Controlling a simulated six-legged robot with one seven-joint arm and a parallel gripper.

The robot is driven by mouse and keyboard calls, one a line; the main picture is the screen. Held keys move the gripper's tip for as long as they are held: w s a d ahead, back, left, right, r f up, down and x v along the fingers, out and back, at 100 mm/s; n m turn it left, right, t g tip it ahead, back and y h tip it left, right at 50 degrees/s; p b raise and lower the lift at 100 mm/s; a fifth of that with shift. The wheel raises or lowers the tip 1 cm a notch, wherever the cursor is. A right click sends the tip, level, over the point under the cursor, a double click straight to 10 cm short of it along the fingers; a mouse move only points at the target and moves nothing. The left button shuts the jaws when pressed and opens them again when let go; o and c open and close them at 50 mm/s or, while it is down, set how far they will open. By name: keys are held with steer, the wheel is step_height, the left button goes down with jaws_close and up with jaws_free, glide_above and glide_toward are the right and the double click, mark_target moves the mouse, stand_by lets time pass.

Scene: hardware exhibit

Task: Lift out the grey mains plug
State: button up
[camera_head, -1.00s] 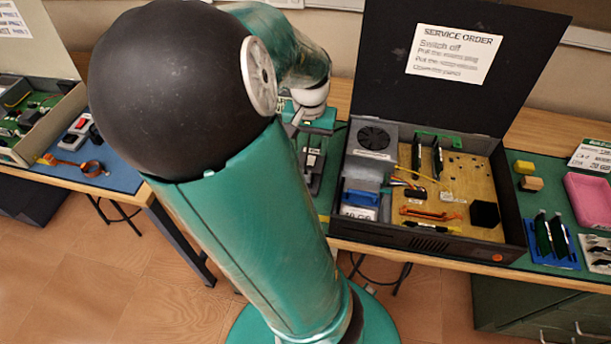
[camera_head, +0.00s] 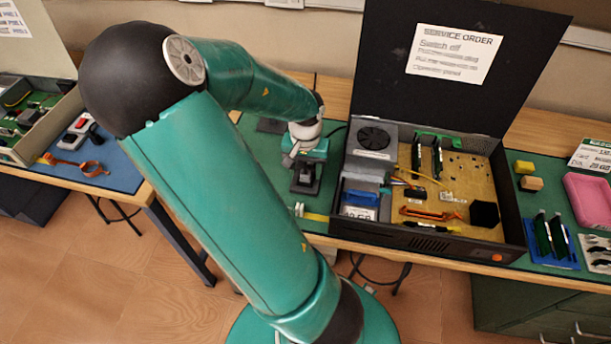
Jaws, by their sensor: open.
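My gripper (camera_head: 305,186) points down over the green mat, just left of the open computer case. Its dark fingers are small in this view and look empty. The computer case (camera_head: 425,238) stands open on the bench with its lid up. I cannot make out the grey mains plug; my arm and gripper cover part of the mat there. A thin black cable (camera_head: 335,131) shows between my gripper and the back left of the case.
Inside the case are a fan unit (camera_head: 373,139), a blue drive (camera_head: 361,198) and upright dark cards. A small white item (camera_head: 299,209) and a yellow strip (camera_head: 316,217) lie near the bench front. A pink tray (camera_head: 588,200) is at the right. A raised lid blocks the back.

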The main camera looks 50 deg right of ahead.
mark_target(305, 173)
steer(key=shift+f, duration=0.1)
steer(key=shift+c, duration=0.2)
steer(key=c, duration=0.8)
steer(key=shift+w+r, duration=0.1)
steer(key=shift+r, duration=0.25)
steer(key=r, duration=0.3)
steer(key=shift+s+a+r, duration=0.1)
steer(key=shift+s+a, duration=0.05)
steer(key=shift+s, duration=0.05)
steer(key=s+a+r, duration=0.2)
steer(key=s+r, duration=0.1)
steer(key=s, duration=0.1)
steer(key=s+a+r, duration=0.1)
steer(key=s+r, duration=0.2)
steer(key=s, duration=0.1)
steer(key=s+a+r, duration=0.2)
steer(key=s+r, duration=0.1)
steer(key=s, duration=0.1)
steer(key=shift+s+a, duration=0.25)
steer(key=shift+a, duration=0.05)
